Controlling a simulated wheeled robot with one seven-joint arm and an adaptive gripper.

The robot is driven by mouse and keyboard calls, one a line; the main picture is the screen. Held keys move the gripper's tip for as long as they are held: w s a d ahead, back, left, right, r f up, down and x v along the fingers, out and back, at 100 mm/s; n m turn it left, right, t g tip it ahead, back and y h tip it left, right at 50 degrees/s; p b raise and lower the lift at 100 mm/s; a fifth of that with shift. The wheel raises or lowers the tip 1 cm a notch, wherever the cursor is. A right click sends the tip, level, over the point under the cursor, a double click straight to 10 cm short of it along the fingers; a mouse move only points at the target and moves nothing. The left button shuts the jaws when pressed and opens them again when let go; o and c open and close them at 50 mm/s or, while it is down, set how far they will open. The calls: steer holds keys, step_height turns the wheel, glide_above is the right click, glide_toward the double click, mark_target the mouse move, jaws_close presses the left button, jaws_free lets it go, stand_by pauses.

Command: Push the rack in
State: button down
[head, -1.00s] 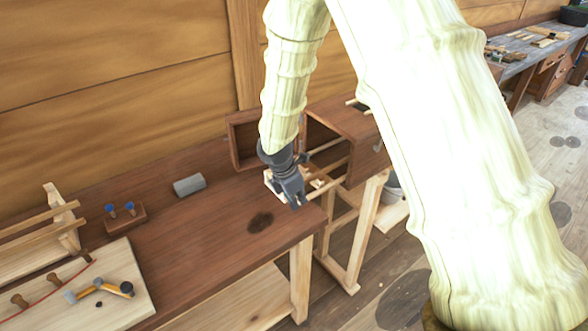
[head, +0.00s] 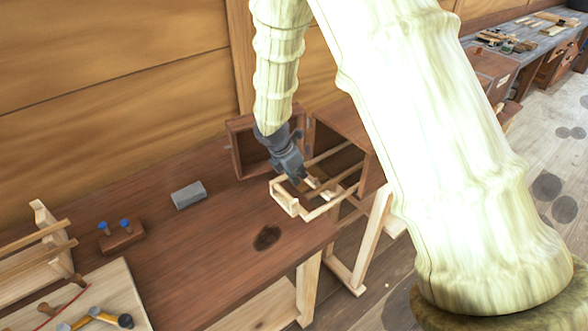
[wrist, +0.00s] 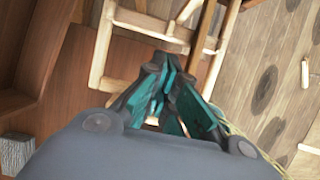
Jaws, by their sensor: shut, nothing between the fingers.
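The rack (head: 285,200) is a pale wooden open frame. It sticks out of a brown wooden box (head: 346,135) past the end of the bench, its front bar toward the lower left. My gripper (head: 313,190) is shut and empty, pointing down over or inside the frame, behind the front bar as I see it. I cannot tell whether it touches the rack. In the wrist view the rack (wrist: 102,45) shows beyond the closed fingertips (wrist: 163,62). The box's inside is partly hidden by my arm.
An open brown door or side box (head: 248,150) stands left of the opening. On the brown bench (head: 220,235) are a grey block (head: 188,195), a small holder with blue-topped pegs (head: 121,238) and a board with tools (head: 110,290). Bench space near the rack is clear.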

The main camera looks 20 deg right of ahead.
mark_target(315, 179)
steer(key=shift+p+x, duration=1)
steer(key=shift+x, duration=2.15)
steer(key=shift+a, duration=0.15)
steer(key=shift+w+d+f, duration=0.1)
steer(key=shift+w+d, duration=0.15)
steer(key=shift+d, duration=0.55)
steer(key=shift+w+d+r, duration=0.1)
steer(key=shift+w+d, duration=0.15)
steer(key=shift+d, duration=0.55)
steer(key=shift+w+d+f, duration=0.1)
steer(key=shift+w+d, duration=0.15)
steer(key=shift+d, duration=0.5)
steer(key=shift+a, duration=0.1)
